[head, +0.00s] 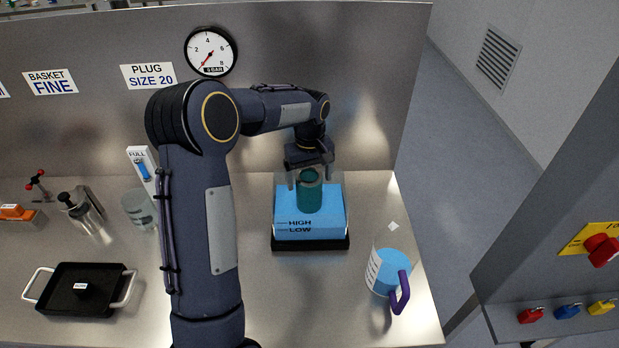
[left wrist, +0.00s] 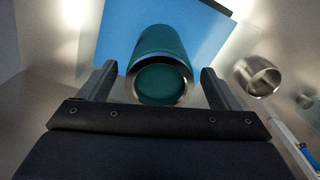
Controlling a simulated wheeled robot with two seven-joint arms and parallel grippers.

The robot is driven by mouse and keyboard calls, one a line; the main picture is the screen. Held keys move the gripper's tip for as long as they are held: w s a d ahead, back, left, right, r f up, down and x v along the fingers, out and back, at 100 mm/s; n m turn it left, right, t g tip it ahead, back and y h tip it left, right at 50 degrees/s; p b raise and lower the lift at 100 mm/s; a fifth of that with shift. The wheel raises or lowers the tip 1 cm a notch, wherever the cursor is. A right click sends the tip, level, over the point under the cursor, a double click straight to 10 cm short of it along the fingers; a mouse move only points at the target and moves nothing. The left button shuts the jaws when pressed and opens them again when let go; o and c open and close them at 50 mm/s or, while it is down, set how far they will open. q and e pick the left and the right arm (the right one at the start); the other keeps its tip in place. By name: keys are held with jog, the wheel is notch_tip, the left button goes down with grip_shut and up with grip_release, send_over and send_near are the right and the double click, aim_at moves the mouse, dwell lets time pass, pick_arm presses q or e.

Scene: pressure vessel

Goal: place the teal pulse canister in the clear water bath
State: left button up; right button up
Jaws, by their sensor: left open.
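The teal pulse canister (head: 309,192) stands at the clear water bath, within its outline in the head view. In the left wrist view the canister (left wrist: 160,70) shows its round end with a metal rim, between the finger lines. The clear water bath (head: 310,246) holds blue water with HIGH and LOW marks and sits on a black base. Blue water also shows behind the canister in the left wrist view (left wrist: 112,28). My left gripper (head: 311,178) is open above the bath, its fingers either side of the canister with gaps. My right gripper is not in view.
A measuring jug (head: 388,272) with blue liquid and a purple handle stands right of the bath near the bench edge. The back panel carries a gauge (head: 210,52).

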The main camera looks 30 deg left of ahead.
pick_arm(q)
notch_tip(320, 180, up, 9)
jog(key=s+d+r+m+t+h, duration=0.1)
jog(key=s+d+r+m+t, duration=0.1)
jog(key=s+r, duration=0.45)
jog(key=s+d+f+m+t+h, duration=0.1)
jog(key=s+d+f+m, duration=0.1)
jog(key=s, duration=0.5)
jog(key=s+d+f+m+t+h, duration=0.1)
jog(key=s+d, duration=0.3)
jog(key=s, duration=0.4)
jog(key=s+d+f+m+t, duration=0.1)
jog(key=s+d+f+m, duration=0.2)
jog(key=s, duration=0.4)
jog(key=shift+s+d+t+h, duration=0.25)
jog(key=shift+s+t+h, duration=0.05)
jog(key=shift+s+h, duration=0.1)
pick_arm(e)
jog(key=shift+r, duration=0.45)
